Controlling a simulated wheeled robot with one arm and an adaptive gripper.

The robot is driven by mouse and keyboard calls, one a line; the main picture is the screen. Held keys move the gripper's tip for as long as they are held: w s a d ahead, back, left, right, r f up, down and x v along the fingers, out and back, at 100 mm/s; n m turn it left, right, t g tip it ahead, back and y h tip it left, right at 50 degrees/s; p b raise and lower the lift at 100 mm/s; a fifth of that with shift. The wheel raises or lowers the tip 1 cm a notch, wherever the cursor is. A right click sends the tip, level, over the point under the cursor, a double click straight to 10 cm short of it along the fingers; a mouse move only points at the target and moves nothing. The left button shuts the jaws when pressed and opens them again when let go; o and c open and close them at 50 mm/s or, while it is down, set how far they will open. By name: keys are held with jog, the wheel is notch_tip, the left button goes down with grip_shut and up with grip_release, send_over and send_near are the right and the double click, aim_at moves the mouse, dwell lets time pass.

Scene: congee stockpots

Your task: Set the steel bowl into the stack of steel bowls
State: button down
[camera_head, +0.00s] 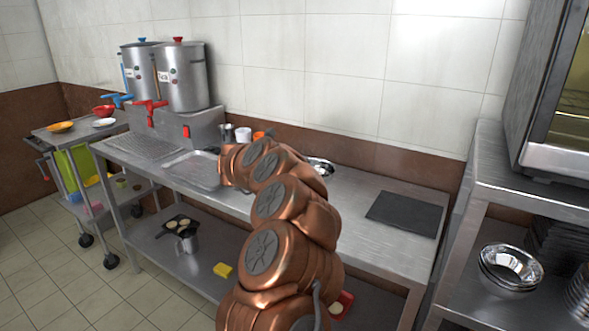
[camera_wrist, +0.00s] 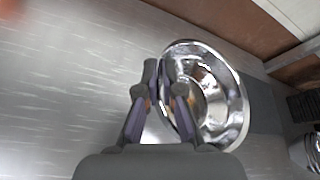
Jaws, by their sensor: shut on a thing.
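A shiny steel bowl (camera_wrist: 232,90) fills the middle right of the wrist view. My gripper (camera_wrist: 160,78) is shut on the near left part of its rim, with the fingertips at the bowl's left side. In the head view a piece of the steel bowl (camera_head: 322,167) shows past my arm, over the back of the steel table; my arm hides the gripper there. I cannot tell whether the bowl touches the table. The stack of steel bowls (camera_head: 511,268) stands on the right-hand steel unit, below its top shelf.
A dark mat (camera_head: 405,213) lies on the right of the steel table (camera_head: 360,188). Dark stacked trays (camera_head: 560,245) stand beside the bowl stack. An oven (camera_head: 545,100) sits above. Two dispensers (camera_head: 182,75) stand at the table's left. Cups (camera_head: 243,135) stand behind my arm.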

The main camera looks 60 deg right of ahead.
jog(key=shift+w+d+f+p, duration=0.2)
jog(key=shift+w+d+p, duration=0.35)
jog(key=shift+w+d, duration=1)
jog(key=shift+f, duration=1.8)
jog(key=shift+f, duration=0.15)
jog(key=c, duration=1.3)
grip_release()
jog(key=b+v, duration=0.1)
jog(key=v, duration=1.1)
jog(key=shift+r+b, duration=0.25)
jog(key=shift+b, duration=0.15)
